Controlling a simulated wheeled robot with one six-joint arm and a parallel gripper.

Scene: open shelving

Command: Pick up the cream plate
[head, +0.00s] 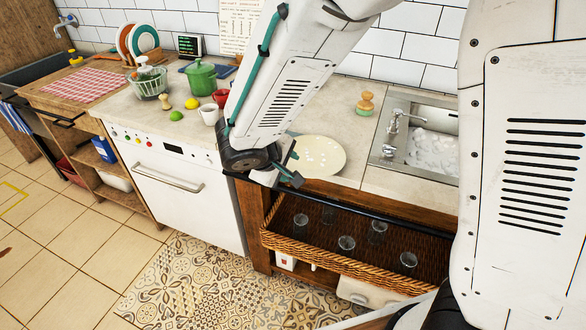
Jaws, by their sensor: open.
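The cream plate (322,154) lies flat on the countertop, between my arm and the sink, near the counter's front edge. Part of its left side is hidden behind my gripper. My gripper (294,166) is at the plate's left front side, with its dark and teal fingers apart and nothing seen between them. I cannot tell whether a finger touches the plate.
A metal sink (425,140) with foam stands to the right, and a wooden brush (365,103) behind the plate. Below is a wicker tray (300,250) with several glasses. Left are a white cup (209,115), a lime (176,116) and a green pot (201,78).

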